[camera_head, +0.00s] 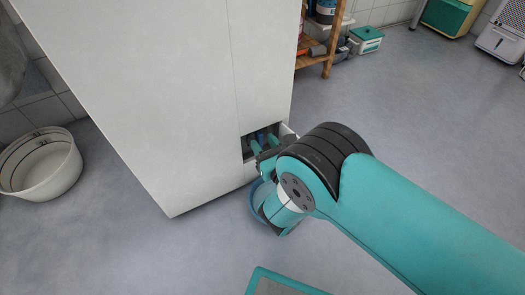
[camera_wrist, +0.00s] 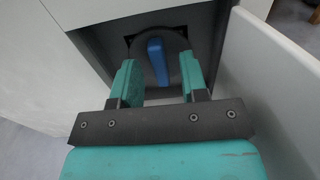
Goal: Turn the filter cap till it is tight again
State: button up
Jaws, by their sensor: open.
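The filter cap (camera_wrist: 176,52) is a dark round cap with a blue grip bar (camera_wrist: 158,62), set in a dark recess low in the white machine. In the wrist view the bar stands nearly upright, leaning slightly. My gripper (camera_wrist: 157,75) is open, with one teal finger on each side of the bar and a visible gap on both sides. Whether the fingertips touch the cap face I cannot tell. In the head view my gripper (camera_head: 258,143) reaches into the recess, and only a bit of blue shows there.
An opened white flap (camera_wrist: 272,70) stands close at the right of the recess. A white basin (camera_head: 42,180) stands at left, a wooden shelf (camera_head: 328,50) behind.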

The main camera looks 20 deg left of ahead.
jog(key=shift+w+a+b, duration=0.2)
jog(key=shift+a+b, duration=0.1)
jog(key=shift+b, duration=0.2)
jog(key=shift+r, duration=0.1)
grip_shut()
jog(key=shift+r+m+p, duration=0.15)
jog(key=shift+m+p, duration=0.35)
jog(key=shift+p, duration=0.05)
jog(key=shift+w+f+m+p, duration=0.15)
jog(key=shift+m+p, duration=0.25)
jog(key=shift+m, duration=0.7)
grip_release()
